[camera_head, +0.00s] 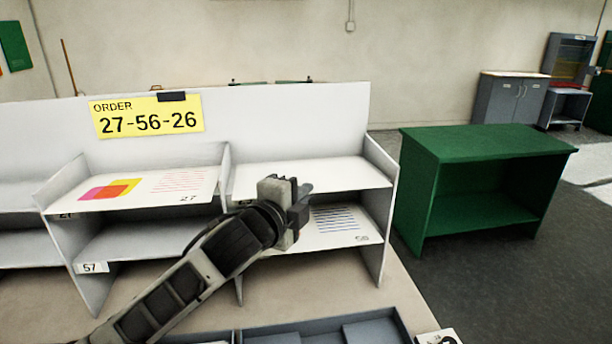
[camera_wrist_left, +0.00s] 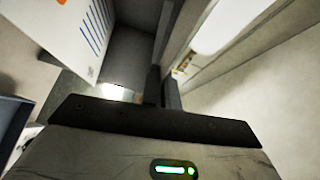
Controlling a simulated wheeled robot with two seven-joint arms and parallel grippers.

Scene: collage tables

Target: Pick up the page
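One page (camera_head: 148,188) with pink, orange and yellow shapes and the number 27 lies on the upper left shelf of the white rack. Another page (camera_head: 338,222), with blue lines and a number too small to read surely, lies on the lower right shelf. My left gripper (camera_head: 303,190) is in front of the right-hand shelves and hides part of that page. In the left wrist view, the blue-lined page (camera_wrist_left: 82,35) is at the upper left, apart from the fingers (camera_wrist_left: 163,88), which are close together with nothing seen between them. My right gripper is out of view.
A yellow order sign (camera_head: 148,116) reading 27-56-26 is on the rack's back panel (camera_head: 290,125). The upper right shelf (camera_head: 330,174) looks empty where it shows. A dark grey tray (camera_head: 375,326) lies in front. A green table (camera_head: 490,142) stands to the right.

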